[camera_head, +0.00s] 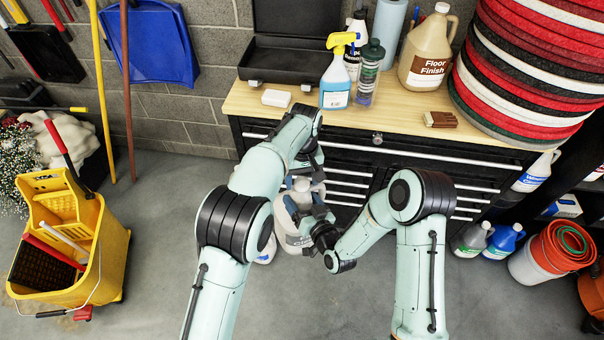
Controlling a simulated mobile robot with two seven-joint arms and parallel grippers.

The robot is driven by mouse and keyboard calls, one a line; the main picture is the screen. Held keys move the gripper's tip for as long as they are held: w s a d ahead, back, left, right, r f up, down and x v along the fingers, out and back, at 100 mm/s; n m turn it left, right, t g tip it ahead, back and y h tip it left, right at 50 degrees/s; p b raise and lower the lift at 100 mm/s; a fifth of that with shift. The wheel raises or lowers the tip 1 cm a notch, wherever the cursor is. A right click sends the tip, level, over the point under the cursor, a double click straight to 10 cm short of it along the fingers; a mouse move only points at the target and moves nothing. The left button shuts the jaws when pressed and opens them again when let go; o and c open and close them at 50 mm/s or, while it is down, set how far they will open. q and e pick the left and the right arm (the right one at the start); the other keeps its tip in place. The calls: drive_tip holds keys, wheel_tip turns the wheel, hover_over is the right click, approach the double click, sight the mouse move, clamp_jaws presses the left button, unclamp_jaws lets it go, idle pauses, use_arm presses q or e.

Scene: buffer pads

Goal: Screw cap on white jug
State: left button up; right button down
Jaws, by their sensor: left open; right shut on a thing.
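The white jug (287,226) is upright in front of the workbench, in the middle of the head view. My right gripper (312,217) comes in from the right and is shut on the jug at its side. My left gripper (303,178) points down over the jug's top and is open, with its fingers around the neck area. The cap cannot be made out clearly there, and I cannot tell whether it sits on the neck. My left arm hides part of the jug's left side.
The workbench (400,118) behind holds a spray bottle (336,78), a floor finish jug (425,50), a brown block (440,119) and stacked pads (520,80). A yellow mop bucket (100,250) stands left. Bottles (503,240) and an orange bucket (562,247) stand right.

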use_arm(q)
drive_tip(key=shift+c, duration=0.3)
use_arm(e)
drive_tip(key=shift+w+r, duration=0.1)
drive_tip(key=shift+r, duration=0.15)
use_arm(q)
drive_tip(key=c, duration=1)
drive_tip(key=m, duration=0.5)
drive_tip(key=shift+c, duration=0.2)
drive_tip(key=o, duration=1.2)
drive_tip(key=shift+o, duration=0.2)
wheel_tip(320, 180, up, 12)
drive_tip(key=shift+w+d, duration=0.15)
drive_tip(key=shift+w, duration=0.1)
